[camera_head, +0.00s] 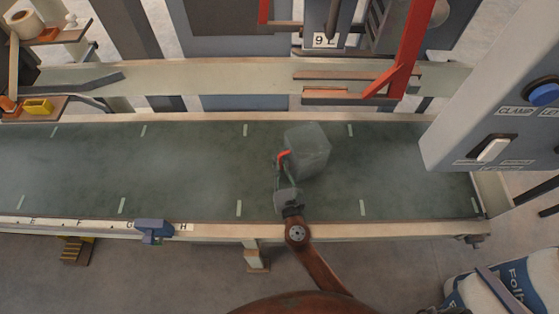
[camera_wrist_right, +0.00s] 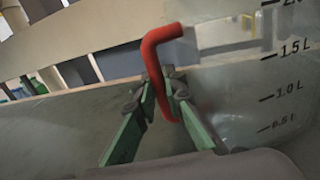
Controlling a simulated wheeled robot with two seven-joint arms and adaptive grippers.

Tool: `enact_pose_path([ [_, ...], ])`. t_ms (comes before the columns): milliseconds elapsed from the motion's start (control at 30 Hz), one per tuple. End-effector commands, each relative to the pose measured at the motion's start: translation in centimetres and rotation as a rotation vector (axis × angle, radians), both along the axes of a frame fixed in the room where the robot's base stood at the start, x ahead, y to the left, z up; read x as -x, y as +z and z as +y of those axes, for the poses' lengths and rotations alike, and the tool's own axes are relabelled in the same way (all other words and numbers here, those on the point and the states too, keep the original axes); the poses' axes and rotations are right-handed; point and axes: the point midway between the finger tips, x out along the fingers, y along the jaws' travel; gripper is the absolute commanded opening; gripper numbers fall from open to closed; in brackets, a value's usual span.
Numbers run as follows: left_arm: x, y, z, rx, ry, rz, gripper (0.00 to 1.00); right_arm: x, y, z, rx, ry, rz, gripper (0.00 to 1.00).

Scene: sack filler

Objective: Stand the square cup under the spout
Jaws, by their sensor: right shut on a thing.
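The square cup (camera_head: 307,148) is a translucent grey box over the dark green belt (camera_head: 190,170), right of the middle in the head view. Whether it rests on the belt or hangs just above it, I cannot tell. My right gripper (camera_head: 284,166) reaches up from the front and is shut on the cup's red handle, on its left side. In the right wrist view, the green fingers (camera_wrist_right: 163,100) close around the red handle (camera_wrist_right: 160,45), and the cup wall (camera_wrist_right: 240,95) with litre marks fills the right. My left gripper is not in view. The spout is not clearly visible.
A red frame (camera_head: 405,55) and a grey machine part (camera_head: 325,15) stand behind the belt. A control box (camera_head: 500,110) hangs at the right. A blue block (camera_head: 153,231) sits on the lettered front rail. The belt left of the cup is clear.

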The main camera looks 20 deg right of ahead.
Motion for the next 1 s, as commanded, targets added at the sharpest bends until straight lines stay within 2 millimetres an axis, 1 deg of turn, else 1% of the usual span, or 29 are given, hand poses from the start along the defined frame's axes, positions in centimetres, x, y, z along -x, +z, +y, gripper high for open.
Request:
enact_pose_path([
  [100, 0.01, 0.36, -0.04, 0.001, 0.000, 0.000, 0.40, -0.02, 0.07, 0.02, 0.001, 0.000, -0.002, 0.00],
  [300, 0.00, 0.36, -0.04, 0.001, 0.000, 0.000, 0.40, -0.02, 0.12, 0.02, 0.001, 0.000, -0.003, 0.00],
  [467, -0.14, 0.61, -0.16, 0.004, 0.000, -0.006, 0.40, -0.02, -0.35, 0.03, 0.001, 0.000, -0.002, 0.00],
  [500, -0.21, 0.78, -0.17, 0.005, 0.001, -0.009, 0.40, -0.01, -0.29, 0.02, 0.000, 0.000, -0.001, 0.13],
  [700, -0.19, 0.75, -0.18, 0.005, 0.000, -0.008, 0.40, 0.00, -0.27, 0.01, 0.000, 0.000, -0.001, 0.26],
  [1000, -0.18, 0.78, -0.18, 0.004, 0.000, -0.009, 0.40, 0.00, -0.15, -0.02, 0.000, -0.001, -0.001, 0.27],
])
